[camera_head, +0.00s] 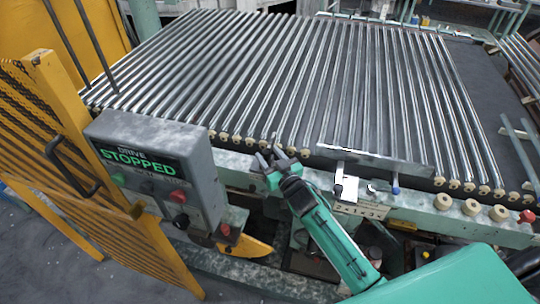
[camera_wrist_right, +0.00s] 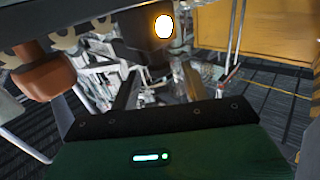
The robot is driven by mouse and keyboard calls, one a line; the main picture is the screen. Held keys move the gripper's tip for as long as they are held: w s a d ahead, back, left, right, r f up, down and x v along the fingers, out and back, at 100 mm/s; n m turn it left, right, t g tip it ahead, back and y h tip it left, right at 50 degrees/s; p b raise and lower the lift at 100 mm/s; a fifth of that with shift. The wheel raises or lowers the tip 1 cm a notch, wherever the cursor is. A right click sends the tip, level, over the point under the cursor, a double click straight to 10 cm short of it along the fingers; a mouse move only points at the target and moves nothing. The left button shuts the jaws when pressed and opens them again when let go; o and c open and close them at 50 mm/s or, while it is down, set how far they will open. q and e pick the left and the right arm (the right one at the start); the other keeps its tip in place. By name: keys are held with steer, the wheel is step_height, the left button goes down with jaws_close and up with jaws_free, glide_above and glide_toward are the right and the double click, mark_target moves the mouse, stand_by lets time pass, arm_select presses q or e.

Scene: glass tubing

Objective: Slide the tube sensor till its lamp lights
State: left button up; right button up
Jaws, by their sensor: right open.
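My right gripper (camera_head: 272,163) is open at the near edge of the roller bed, beside the front rail. Its fingers stand apart, with nothing seen between them. In the right wrist view, a lamp (camera_wrist_right: 164,27) glows white with an orange rim on a dark housing (camera_wrist_right: 140,35), just beyond the gripper. This looks like the tube sensor. I cannot make out that housing in the head view, where the gripper may hide it. Whether the fingers touch it I cannot tell. Several glass tubes (camera_head: 275,75) lie side by side across the bed. My left gripper is not in view.
A grey control box (camera_head: 150,135) reading "DRIVE STOPPED" stands left of my right gripper. A metal bar (camera_head: 375,157), a white bracket (camera_head: 347,190) and a blue-tipped pin (camera_head: 395,187) sit to the gripper's right.

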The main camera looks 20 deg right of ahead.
jaws_close()
steer(key=shift+s+d, duration=0.1)
stand_by(0.3)
jaws_free()
steer(key=shift+s, duration=0.1)
